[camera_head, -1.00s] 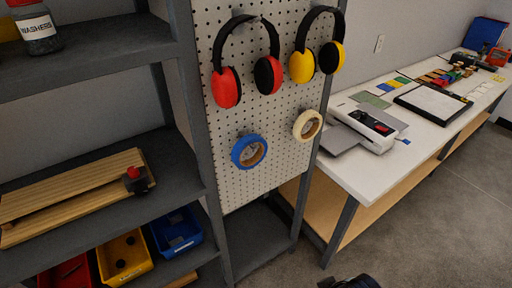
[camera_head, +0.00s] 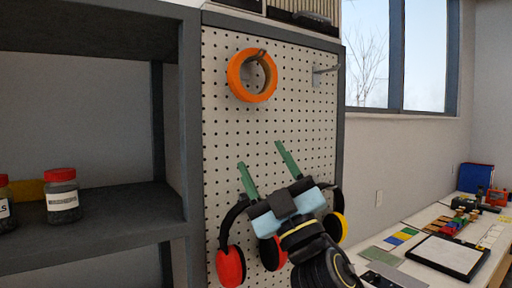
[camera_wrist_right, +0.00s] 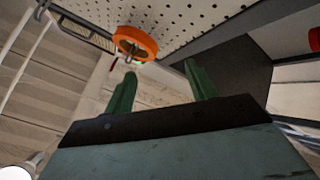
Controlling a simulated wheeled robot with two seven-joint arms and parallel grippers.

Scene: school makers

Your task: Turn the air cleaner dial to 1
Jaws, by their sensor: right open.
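My right gripper (camera_head: 260,156) is raised in front of the pegboard, with its two green fingers pointing up and spread apart. Nothing is between them. In the right wrist view, the gripper (camera_wrist_right: 160,70) also shows open and empty. A grilled box (camera_head: 302,10) sits on top of the pegboard unit, cut off by the upper picture edge. It may be the air cleaner, but I cannot make out a dial or its setting. The gripper is well below this box. My left gripper is not in view.
An orange tape roll (camera_head: 251,75) hangs on the pegboard (camera_head: 225,130) above my gripper; an empty hook (camera_head: 326,70) is to its right. Red ear muffs (camera_head: 231,265) and yellow ear muffs (camera_head: 335,226) hang behind my arm. Shelves (camera_head: 130,205) stand left, a worktable (camera_head: 405,240) right.

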